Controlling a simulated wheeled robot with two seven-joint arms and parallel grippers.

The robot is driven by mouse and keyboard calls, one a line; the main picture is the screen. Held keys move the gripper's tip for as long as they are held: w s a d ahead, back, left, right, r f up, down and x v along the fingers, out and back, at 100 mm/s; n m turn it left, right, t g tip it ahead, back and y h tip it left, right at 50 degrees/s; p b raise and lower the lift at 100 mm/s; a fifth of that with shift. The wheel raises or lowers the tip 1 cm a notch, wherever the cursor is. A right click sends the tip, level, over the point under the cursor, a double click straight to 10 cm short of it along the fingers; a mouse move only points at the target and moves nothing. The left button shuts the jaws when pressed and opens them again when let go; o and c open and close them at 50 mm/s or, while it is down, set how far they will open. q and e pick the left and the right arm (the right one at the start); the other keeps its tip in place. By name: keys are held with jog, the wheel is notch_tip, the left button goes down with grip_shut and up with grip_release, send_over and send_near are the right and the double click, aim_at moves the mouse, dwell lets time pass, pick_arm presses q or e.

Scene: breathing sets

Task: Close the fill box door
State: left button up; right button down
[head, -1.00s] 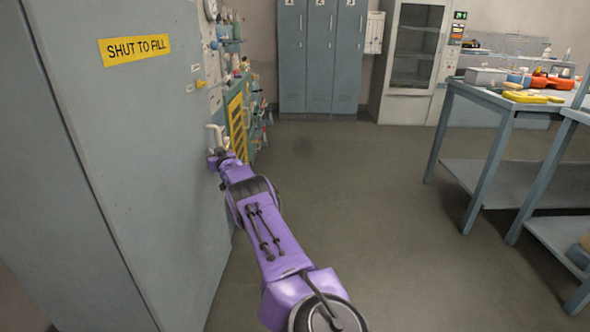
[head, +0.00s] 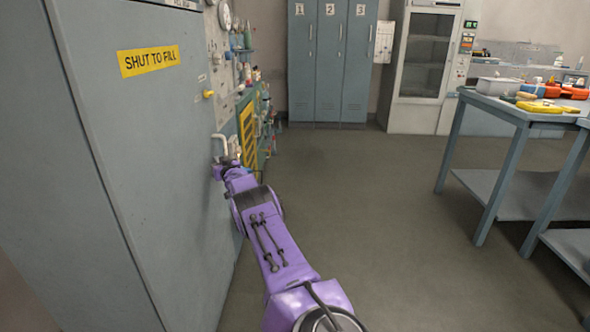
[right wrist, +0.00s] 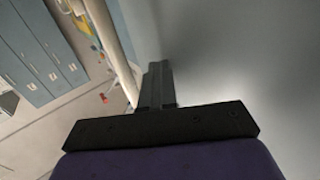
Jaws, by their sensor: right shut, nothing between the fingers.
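The fill box door (head: 165,150) is a tall grey panel on the left of the head view, with a yellow "SHUT TO FILL" sign (head: 149,60). Its pale bar handle (head: 220,145) is near the far edge. I cannot tell whether that far edge is fully closed. My right gripper (head: 220,165) is at the door's face, just below the handle. In the right wrist view, the gripper's fingers (right wrist: 157,84) are together and empty, close beside the grey door surface (right wrist: 250,70). The pale handle bar (right wrist: 112,50) runs left of them. My left gripper is not in view.
Beyond the door is a wall panel with gauges, fittings and a yellow grille (head: 247,132). Grey lockers (head: 328,70) and a glass-fronted cabinet (head: 425,65) stand at the back. Blue-grey tables (head: 500,112) stand at right. The floor (head: 370,220) between is clear.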

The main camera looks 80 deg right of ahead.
jog(key=s+d+p, duration=0.2)
jog(key=s+p, duration=0.1)
jog(key=s, duration=1)
jog(key=shift+s+d+p, duration=0.3)
